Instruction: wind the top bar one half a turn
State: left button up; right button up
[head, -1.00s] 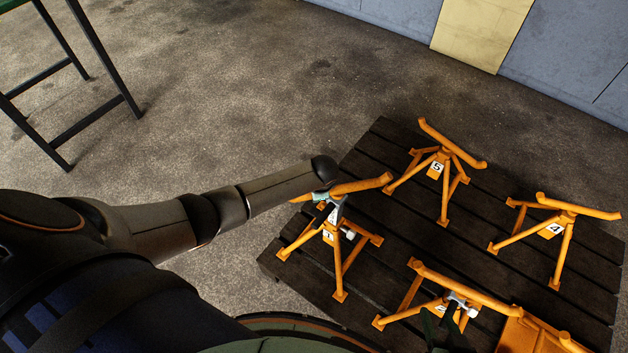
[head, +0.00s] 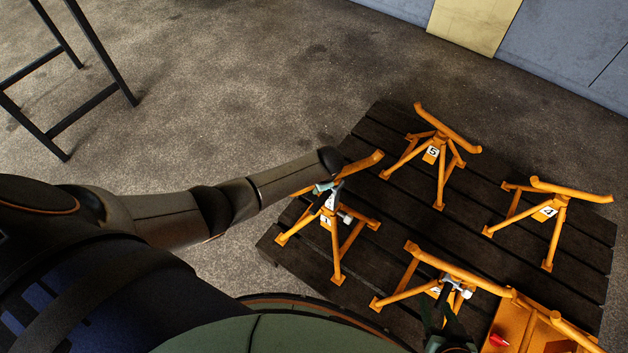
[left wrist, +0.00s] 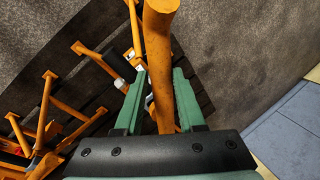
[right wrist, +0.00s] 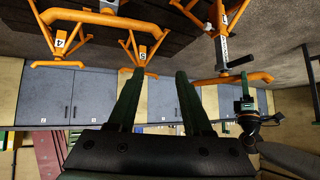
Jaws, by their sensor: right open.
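The top bar of stand 1 (head: 362,164) is an orange rod with an upturned end. It sits on a grey screw above the tripod labelled 1 (head: 336,245). My left gripper (head: 324,187) is at the left part of this bar. The bar and left gripper (right wrist: 246,92) also show in the right wrist view. My right gripper (right wrist: 158,85) is open with nothing between its fingers; in the head view it is partly cut off at the bottom.
Stand 5 (head: 437,155), stand 4 (head: 548,213) and another orange stand (head: 440,262) share the dark slatted pallet (head: 385,215). An orange jack body (head: 515,318) is at lower right. A dark metal frame (head: 105,108) stands at upper left. Floor beyond the pallet is clear.

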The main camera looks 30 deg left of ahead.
pick_arm(q)
jog(key=o, duration=0.4)
pick_arm(e)
jog(key=shift+w+r, duration=0.15)
pick_arm(q)
jog(key=shift+r, duration=0.1)
pick_arm(e)
jog(key=shift+r, duration=0.1)
pick_arm(q)
jog(key=shift+r+p, duration=0.3)
jog(key=p+v, duration=0.4)
jog(key=v, duration=0.7)
jog(key=shift+s+d+r, duration=0.15)
jog(key=shift+r, duration=0.15)
pick_arm(e)
jog(key=d+r, duration=0.1)
jog(key=s+r, duration=0.1)
jog(key=shift+s+d+r, duration=0.1)
jog(key=shift+d+r, duration=0.25)
jog(key=shift+d, duration=0.05)
